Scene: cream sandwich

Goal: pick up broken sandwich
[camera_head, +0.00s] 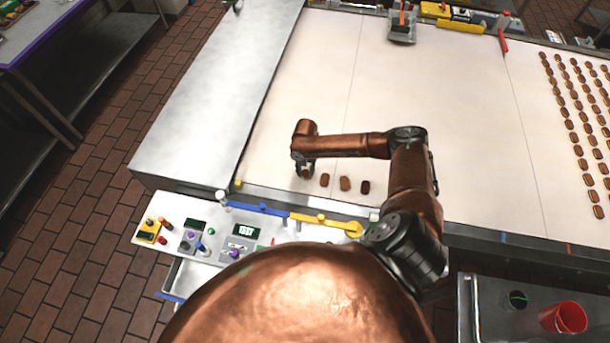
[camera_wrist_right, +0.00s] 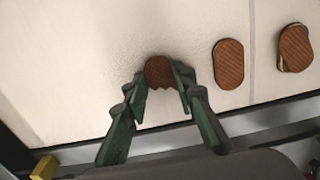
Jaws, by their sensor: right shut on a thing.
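A brown broken sandwich (camera_wrist_right: 158,71) with a jagged lower edge shows in the right wrist view, between the green fingertips of my right gripper (camera_wrist_right: 160,88). The gripper is shut on it, over the pale belt. I cannot tell whether the sandwich still touches the belt. In the head view my right gripper (camera_head: 305,173) points down at the belt's near left corner and mostly hides the broken sandwich. My left gripper is not in view.
Several sandwiches lie in a row to the right, the nearest being a whole oval one (camera_head: 325,181). The white belt (camera_head: 420,90) is wide and mostly clear, with rows of sandwiches (camera_head: 575,120) at far right. A control panel (camera_head: 185,238) and a red cup (camera_head: 565,318) are near the front.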

